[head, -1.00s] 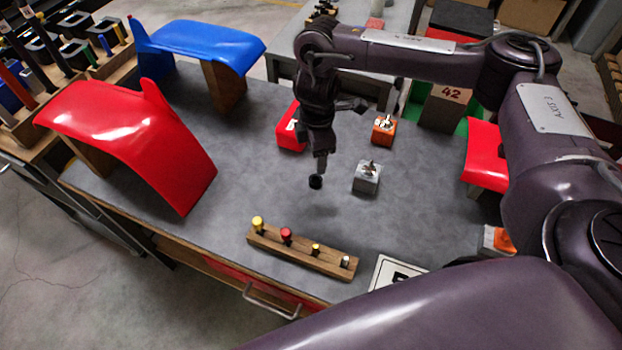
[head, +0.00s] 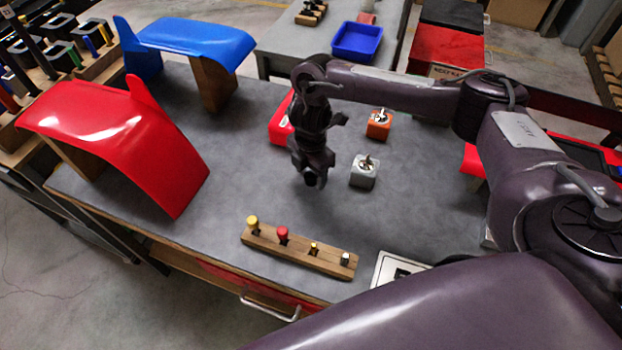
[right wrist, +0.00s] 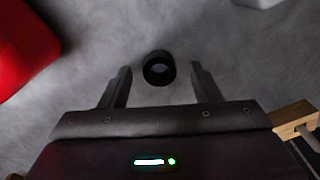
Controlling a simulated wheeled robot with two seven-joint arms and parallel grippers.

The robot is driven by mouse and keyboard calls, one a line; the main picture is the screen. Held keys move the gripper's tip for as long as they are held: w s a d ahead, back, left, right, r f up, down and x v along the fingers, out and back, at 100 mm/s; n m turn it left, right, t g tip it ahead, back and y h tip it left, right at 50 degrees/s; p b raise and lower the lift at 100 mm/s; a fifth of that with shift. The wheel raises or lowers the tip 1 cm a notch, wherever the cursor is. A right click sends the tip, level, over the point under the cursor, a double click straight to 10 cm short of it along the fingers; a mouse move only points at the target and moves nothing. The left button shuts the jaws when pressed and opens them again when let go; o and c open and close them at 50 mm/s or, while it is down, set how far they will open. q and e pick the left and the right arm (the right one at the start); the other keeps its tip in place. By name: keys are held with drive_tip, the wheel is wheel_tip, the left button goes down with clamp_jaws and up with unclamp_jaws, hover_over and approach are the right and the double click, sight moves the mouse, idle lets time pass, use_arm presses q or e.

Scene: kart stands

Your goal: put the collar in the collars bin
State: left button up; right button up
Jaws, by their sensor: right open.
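The collar is a small black ring (right wrist: 158,56) on the grey bench top in the right wrist view. My right gripper (head: 314,182) points down over the bench; it also shows in the right wrist view (right wrist: 159,80). Its two fingers are open, one on each side of the ring, and nothing is gripped. In the head view the collar is hidden by the gripper. A blue bin (head: 357,42) stands on the back table; I cannot read a label marking it as the collars bin. My left gripper is not in view.
A wooden rack (head: 300,252) with several knobs lies at the bench's front. A grey block (head: 363,172) and an orange block (head: 379,125) stand right of the gripper. Red (head: 130,130) and blue (head: 190,38) curved panels stand left. Bare bench surrounds the collar.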

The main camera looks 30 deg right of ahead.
sight(310, 176)
drive_tip(key=shift+f, duration=0.25)
drive_tip(key=c, duration=1.1)
drive_tip(key=shift+r, duration=0.1)
drive_tip(key=shift+c, duration=0.2)
wheel_tip(310, 176, up, 20)
drive_tip(key=p, duration=0.5)
drive_tip(key=shift+p, duration=0.35)
